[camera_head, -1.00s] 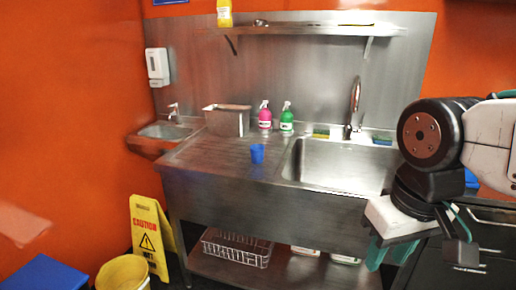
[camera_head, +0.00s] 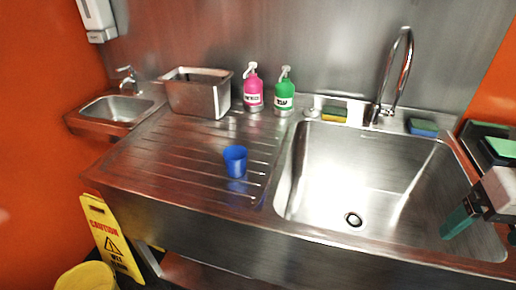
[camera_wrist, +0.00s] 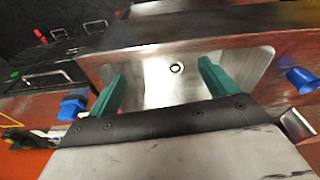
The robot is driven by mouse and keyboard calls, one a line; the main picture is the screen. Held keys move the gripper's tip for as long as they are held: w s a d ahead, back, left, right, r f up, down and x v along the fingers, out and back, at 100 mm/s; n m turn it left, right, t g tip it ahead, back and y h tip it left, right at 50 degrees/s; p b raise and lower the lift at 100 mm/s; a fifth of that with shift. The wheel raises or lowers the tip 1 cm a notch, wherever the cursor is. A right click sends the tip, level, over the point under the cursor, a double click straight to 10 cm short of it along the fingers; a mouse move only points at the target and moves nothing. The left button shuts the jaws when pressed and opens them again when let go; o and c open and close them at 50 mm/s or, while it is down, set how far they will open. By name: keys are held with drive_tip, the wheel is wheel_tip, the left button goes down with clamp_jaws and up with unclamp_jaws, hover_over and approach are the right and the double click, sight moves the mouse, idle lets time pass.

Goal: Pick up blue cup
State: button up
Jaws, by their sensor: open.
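The blue cup (camera_head: 235,161) stands upright on the ridged steel drainboard, left of the sink basin. In the wrist view the blue cup (camera_wrist: 302,80) is at the right edge, outside my fingers. My gripper (camera_head: 456,224) is at the right of the head view, over the right part of the basin and well apart from the cup. The wrist view shows my gripper (camera_wrist: 160,82) with its two teal fingers spread wide and nothing between them. The basin and its drain show beyond them.
A tall faucet (camera_head: 396,75) rises behind the sink basin (camera_head: 350,175). Sponges (camera_head: 334,114) lie on the back ledge. A yellow caution sign (camera_head: 108,236) stands at front left.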

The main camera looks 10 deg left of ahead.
drive_tip(key=w+a+f+n+t, duration=0.1)
drive_tip(key=w+a+t, duration=0.15)
drive_tip(key=w, duration=0.45)
drive_tip(key=w+a+f+n+t, duration=0.1)
drive_tip(key=w+a+f+n, duration=0.1)
drive_tip(key=w+a, duration=0.3)
drive_tip(key=n+t+y, duration=0.3)
drive_tip(key=n+y, duration=0.4)
drive_tip(key=y, duration=0.4)
approach(229, 151)
drive_tip(key=shift+w+a+f, duration=0.1)
drive_tip(key=shift+w+a, duration=0.05)
drive_tip(key=shift+a, duration=0.35)
drive_tip(key=x, duration=0.7)
drive_tip(key=shift+w+a+f, duration=0.1)
drive_tip(key=shift+w+f, duration=0.2)
drive_tip(key=shift+w, duration=0.1)
drive_tip(key=shift+c, duration=0.3)
drive_tip(key=c, duration=1)
